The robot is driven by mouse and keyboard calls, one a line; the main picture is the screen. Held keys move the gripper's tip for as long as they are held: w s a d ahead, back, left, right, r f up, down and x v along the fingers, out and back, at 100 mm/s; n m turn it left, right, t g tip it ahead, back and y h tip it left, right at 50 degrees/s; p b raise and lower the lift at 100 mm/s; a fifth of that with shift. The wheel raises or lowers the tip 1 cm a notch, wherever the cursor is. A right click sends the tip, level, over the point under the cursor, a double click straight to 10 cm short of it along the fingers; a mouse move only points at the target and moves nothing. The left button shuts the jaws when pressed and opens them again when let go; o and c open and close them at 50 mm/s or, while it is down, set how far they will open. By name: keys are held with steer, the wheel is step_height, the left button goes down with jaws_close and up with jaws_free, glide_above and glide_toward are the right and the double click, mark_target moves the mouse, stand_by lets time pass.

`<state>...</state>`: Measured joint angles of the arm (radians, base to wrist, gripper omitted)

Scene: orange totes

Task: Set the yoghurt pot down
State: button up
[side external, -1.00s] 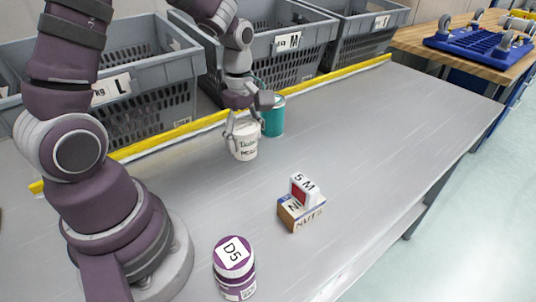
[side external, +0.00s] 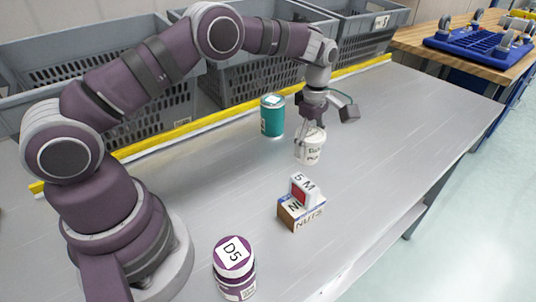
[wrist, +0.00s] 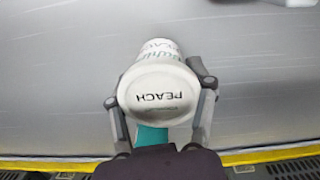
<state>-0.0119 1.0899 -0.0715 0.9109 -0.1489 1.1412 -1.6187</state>
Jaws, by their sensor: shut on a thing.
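The white yoghurt pot (side external: 311,148) is in my gripper (side external: 311,132), over the grey table right of the teal can. In the wrist view the pot's lid (wrist: 158,92), printed PEACH, sits between the two fingers of my gripper (wrist: 160,104). The fingers are shut on the pot's sides. The pot looks close to upright; I cannot tell whether its base touches the table.
A teal can (side external: 272,117) stands left of the pot. A nuts box (side external: 301,214) with a small red and white box (side external: 301,189) on it, and a purple jar (side external: 234,270), are nearer. Grey totes (side external: 255,85) line the yellow edge. The table's right side is clear.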

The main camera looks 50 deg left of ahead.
mark_target(311, 154)
steer(key=shift+w, duration=0.45)
steer(key=shift+f, duration=1.75)
steer(key=o, duration=1.3)
steer(key=shift+c, duration=0.2)
